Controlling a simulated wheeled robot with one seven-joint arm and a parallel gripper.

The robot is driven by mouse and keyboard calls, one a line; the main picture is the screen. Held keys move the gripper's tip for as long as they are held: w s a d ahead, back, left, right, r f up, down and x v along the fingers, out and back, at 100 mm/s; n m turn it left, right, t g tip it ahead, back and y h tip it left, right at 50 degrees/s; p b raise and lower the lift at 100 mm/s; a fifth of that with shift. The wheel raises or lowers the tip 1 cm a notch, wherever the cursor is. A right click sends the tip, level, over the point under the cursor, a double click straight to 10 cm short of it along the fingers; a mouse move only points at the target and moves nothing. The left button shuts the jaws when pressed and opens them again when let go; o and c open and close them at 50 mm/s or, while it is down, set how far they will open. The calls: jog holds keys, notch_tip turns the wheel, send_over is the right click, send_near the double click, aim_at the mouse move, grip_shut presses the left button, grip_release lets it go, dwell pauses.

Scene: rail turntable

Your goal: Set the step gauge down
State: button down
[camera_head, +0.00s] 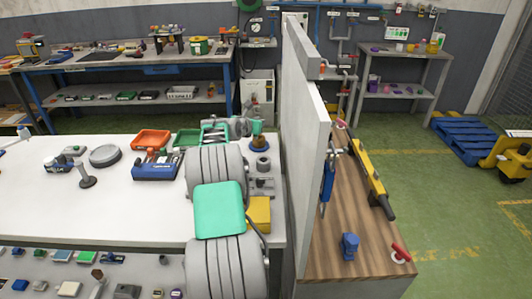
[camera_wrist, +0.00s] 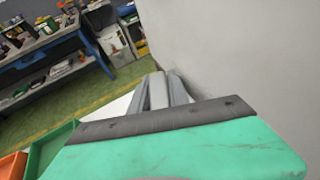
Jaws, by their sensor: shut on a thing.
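My gripper (camera_head: 241,127) is over the far right part of the white table, close to the grey partition. In the wrist view my gripper (camera_wrist: 161,82) points away past the partition, its fingers close together around a pale grey piece (camera_wrist: 158,92). I take this piece to be the step gauge; its full shape is hidden by the hand. Whether it touches the table cannot be told. My arm hides part of the table in the head view.
The white table (camera_head: 110,215) has free room at left and centre. Orange (camera_head: 151,139) and green (camera_head: 186,138) bins and a blue box (camera_head: 155,172) stand left of my gripper. The partition (camera_head: 303,105) rises at right. A grey fixture (camera_head: 262,186) and yellow block (camera_head: 259,214) lie near the right edge.

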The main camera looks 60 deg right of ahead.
jog(key=s+a+f+p, duration=0.1)
jog(key=f, duration=0.2)
jog(key=s+a+f+p, duration=0.1)
jog(key=s+f, duration=0.1)
jog(key=f, duration=0.1)
jog(key=s+a+f+p, duration=0.1)
jog(key=s+f, duration=0.1)
jog(key=f, duration=0.1)
jog(key=shift+s+a, duration=0.1)
jog(key=shift+s, duration=0.05)
jog(key=shift+f, duration=0.25)
jog(key=c, duration=1.3)
grip_release()
jog(key=shift+o, duration=0.2)
